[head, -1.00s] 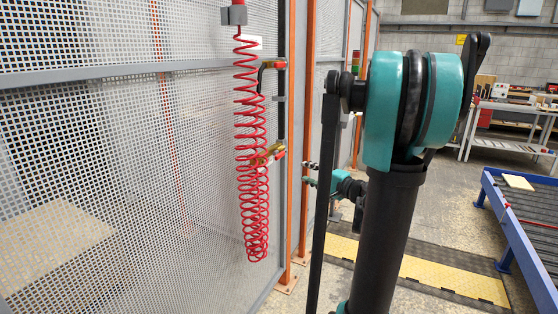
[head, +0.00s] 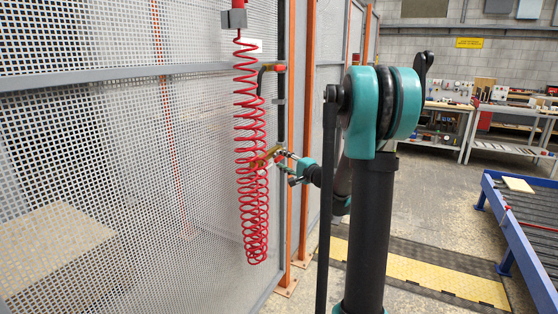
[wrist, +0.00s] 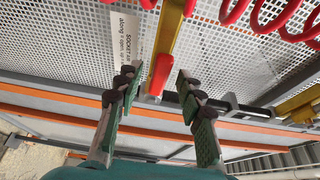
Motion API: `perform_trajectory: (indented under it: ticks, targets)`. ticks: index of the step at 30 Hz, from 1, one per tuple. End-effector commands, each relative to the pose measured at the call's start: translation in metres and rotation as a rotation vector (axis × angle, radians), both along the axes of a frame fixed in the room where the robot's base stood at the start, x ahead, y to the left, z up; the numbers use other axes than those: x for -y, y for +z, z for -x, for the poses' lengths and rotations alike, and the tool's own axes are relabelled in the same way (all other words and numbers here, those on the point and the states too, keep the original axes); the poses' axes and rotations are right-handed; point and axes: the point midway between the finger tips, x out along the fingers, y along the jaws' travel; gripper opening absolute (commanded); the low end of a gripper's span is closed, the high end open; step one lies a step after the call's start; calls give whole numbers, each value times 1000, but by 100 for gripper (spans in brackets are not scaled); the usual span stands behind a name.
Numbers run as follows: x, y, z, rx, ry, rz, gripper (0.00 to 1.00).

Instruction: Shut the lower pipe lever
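The lower pipe lever (head: 264,158) is a brass-yellow piece on the dark vertical pipe by the mesh fence, partly behind the red coiled hose in the head view. In the wrist view a yellow bar with a red end (wrist: 160,74) points down toward my gripper. My gripper (wrist: 157,84) is open. Its two green-padded fingers stand on either side of the red end, with gaps on both sides and nothing held. In the head view my gripper (head: 285,164) is just right of the lower lever; whether it touches is unclear.
The red coiled hose (head: 247,120) hangs in front of the pipe. An upper lever (head: 268,68) sits above the lower one. A mesh fence (head: 90,130) and orange posts (head: 291,215) flank the pipe. A white label (wrist: 125,35) is beside the bar. A blue-framed conveyor (head: 520,235) stands right.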

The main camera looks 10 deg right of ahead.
Motion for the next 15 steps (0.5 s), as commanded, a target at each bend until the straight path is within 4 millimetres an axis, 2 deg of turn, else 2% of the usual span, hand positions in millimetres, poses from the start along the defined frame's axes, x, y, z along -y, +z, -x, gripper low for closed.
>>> perform_trajectory:
  ticks: [6, 15]
  targets:
    - [-11, 0, -18, 0, 1, 0, 38]
    - [-13, 0, -21, 0, 0, 0, 38]
